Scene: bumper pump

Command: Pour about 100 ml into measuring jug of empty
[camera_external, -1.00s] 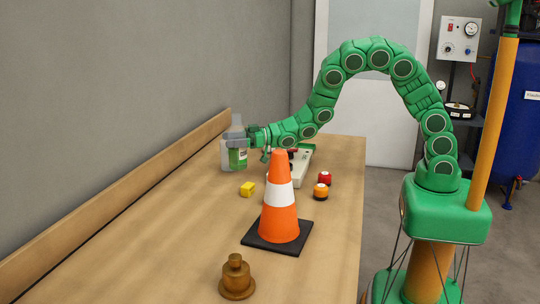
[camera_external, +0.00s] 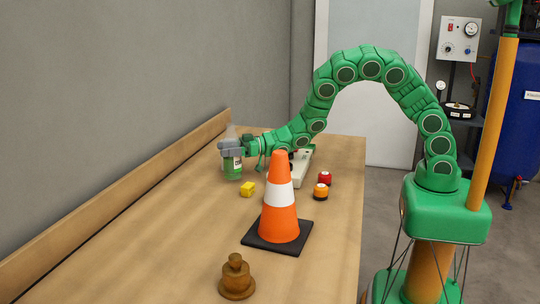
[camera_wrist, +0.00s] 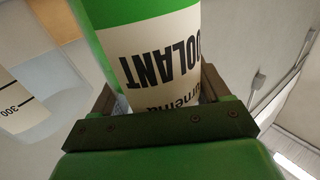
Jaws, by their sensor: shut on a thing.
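My gripper (camera_external: 232,148) is shut around a green bottle with a white label (camera_external: 232,167) at the far left of the bench. In the wrist view the bottle (camera_wrist: 150,50) fills the middle between the fingers; its label reads "OOLANT" upside down. A clear measuring jug with a 300 mark (camera_wrist: 20,108) is beside the bottle at the left of the wrist view. In the outside view the jug cannot be clearly told apart from the bottle. The liquid level in the jug cannot be read.
An orange and white cone (camera_external: 279,205) stands mid-bench. A yellow block (camera_external: 248,189), a red item (camera_external: 324,178) and an orange item (camera_external: 320,192) lie around it. A brown weight (camera_external: 236,278) is at the front. A low board (camera_external: 130,190) edges the wall side.

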